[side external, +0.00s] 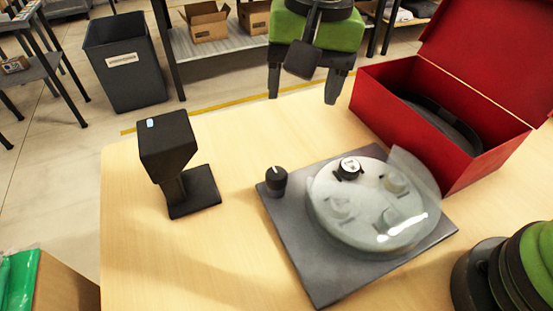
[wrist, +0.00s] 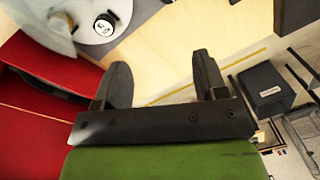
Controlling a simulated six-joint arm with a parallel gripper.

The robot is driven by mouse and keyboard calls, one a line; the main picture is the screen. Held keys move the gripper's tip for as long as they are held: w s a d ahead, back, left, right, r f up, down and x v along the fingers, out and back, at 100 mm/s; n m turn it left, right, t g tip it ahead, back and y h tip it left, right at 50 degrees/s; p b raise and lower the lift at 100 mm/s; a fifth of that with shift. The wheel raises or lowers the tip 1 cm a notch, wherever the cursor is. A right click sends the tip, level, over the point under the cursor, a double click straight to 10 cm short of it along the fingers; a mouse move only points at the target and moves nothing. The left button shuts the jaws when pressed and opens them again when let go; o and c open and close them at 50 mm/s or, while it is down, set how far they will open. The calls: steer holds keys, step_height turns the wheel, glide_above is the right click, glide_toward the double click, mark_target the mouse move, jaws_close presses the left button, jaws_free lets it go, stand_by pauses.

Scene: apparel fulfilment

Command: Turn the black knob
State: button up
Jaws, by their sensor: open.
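The black knob (side external: 275,181) with a white line on top sits on the left corner of a flat dark grey device (side external: 310,270). The device carries a round pale disc (side external: 330,215) under a clear curved cover, with a small black round part (side external: 349,169) at the disc's back edge. That part also shows in the wrist view (wrist: 105,25); I cannot make out the black knob there. My gripper (side external: 304,92) is open and empty, fingers down, above the table's back edge, behind the device and apart from the knob. Its spread fingers show in the wrist view (wrist: 162,75).
A black scanner-like stand (side external: 180,165) stands left of the device. An open red box (side external: 400,125) with a dark item inside is at the back right. The table between stand and device is clear. A dark bin (side external: 125,65) stands on the floor.

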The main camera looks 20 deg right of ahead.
glide_above(276, 173)
steer(key=shift+g+h, duration=0.4)
step_height(276, 173, down, 6)
steer(key=shift+f, duration=0.1)
step_height(276, 173, down, 9)
steer(key=shift+f, duration=0.2)
steer(key=c, duration=0.9)
